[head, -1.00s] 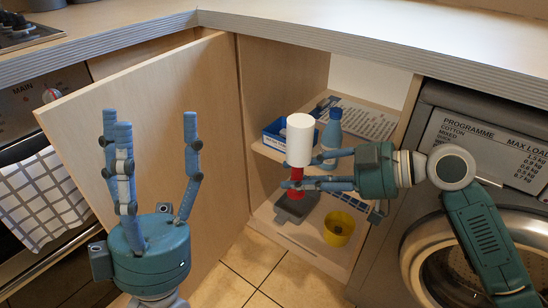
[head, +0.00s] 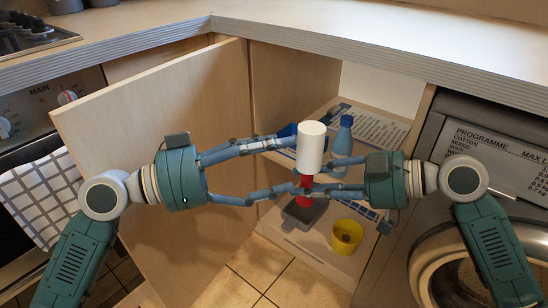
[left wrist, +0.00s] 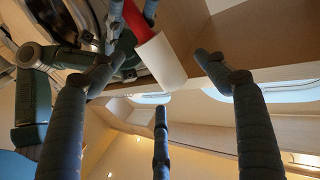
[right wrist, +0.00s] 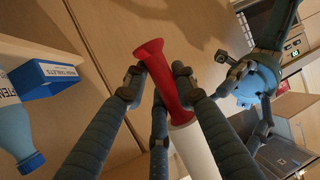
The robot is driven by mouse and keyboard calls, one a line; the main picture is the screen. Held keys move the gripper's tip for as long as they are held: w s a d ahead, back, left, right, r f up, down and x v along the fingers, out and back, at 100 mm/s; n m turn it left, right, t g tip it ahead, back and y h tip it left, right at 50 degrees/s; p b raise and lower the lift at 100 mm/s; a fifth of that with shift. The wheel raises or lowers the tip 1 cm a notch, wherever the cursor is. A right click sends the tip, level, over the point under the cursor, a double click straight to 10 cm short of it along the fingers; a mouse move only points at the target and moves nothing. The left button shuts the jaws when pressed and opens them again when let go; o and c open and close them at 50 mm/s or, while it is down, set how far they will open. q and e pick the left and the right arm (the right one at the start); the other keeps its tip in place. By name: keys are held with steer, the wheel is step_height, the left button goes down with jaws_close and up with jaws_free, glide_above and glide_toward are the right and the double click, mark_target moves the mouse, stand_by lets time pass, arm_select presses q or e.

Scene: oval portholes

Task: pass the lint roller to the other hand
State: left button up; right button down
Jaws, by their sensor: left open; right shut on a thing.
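The lint roller has a white roll (head: 311,147) on top and a red handle (head: 305,190) below, and stands upright in the head view. My right gripper (head: 308,182) is shut on the red handle; the right wrist view shows its fingers around the handle (right wrist: 160,75), with the white roll (right wrist: 195,150) beyond. My left gripper (head: 292,165) is open and comes in from the left, its fingertips close to the roller. In the left wrist view the white roll (left wrist: 160,62) lies ahead, between and beyond the spread fingers; I cannot tell whether they touch it.
An open cupboard holds a blue bottle (head: 343,140) and a blue box (head: 288,131) on its shelf. A yellow cup (head: 344,236) and a grey tray (head: 305,212) are on the cupboard floor. The open door (head: 150,120) stands behind my left arm; a washing machine (head: 480,240) is at right.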

mark_target(301, 155)
arm_select(q)
steer(key=shift+s+d, duration=0.1)
steer(key=shift+d, duration=0.15)
steer(key=shift+x, duration=3.5)
steer(key=shift+s+f, duration=0.1)
steer(key=c, duration=1.3)
arm_select(e)
steer(key=c, duration=1.3)
jaws_free()
